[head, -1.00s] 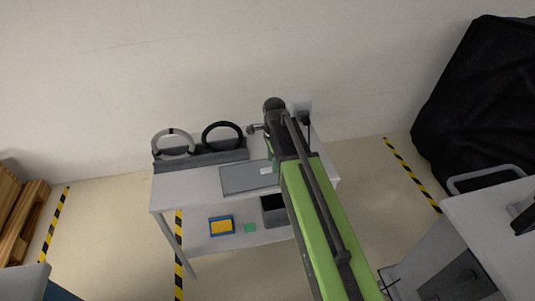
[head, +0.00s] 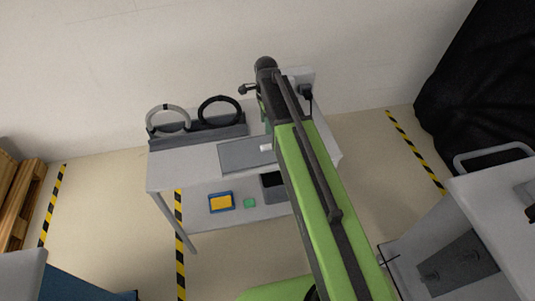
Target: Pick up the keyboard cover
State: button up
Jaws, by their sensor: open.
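A flat grey panel, which looks like the keyboard cover (head: 238,157), lies on the top of the white cart (head: 180,171). A small white piece (head: 266,147) shows near its right end, close to the edge of my green arm. My arm reaches up across the picture, over the right part of the cart. The arm's dark end joint is above and beyond the panel in the picture. My gripper's fingers cannot be made out; the arm hides the area under it.
A grey rack with a light ring (head: 168,119) and a black ring (head: 220,111) stands at the cart's back. The lower shelf holds a blue and yellow box (head: 221,202) and a green piece (head: 249,202). A black covered shape (head: 480,90) stands at right.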

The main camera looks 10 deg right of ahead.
jog(key=b, duration=0.6)
send_over(267, 146)
notch_tip(267, 146, down, 8)
jog(key=shift+a+f, duration=0.1)
jog(key=shift+a, duration=0.05)
jog(key=f+b, duration=0.5)
jog(key=shift+d+f+b, duration=0.1)
jog(key=shift+d+b, duration=0.1)
jog(key=shift+b, duration=0.1)
jog(key=shift+r, duration=0.2)
grip_shut()
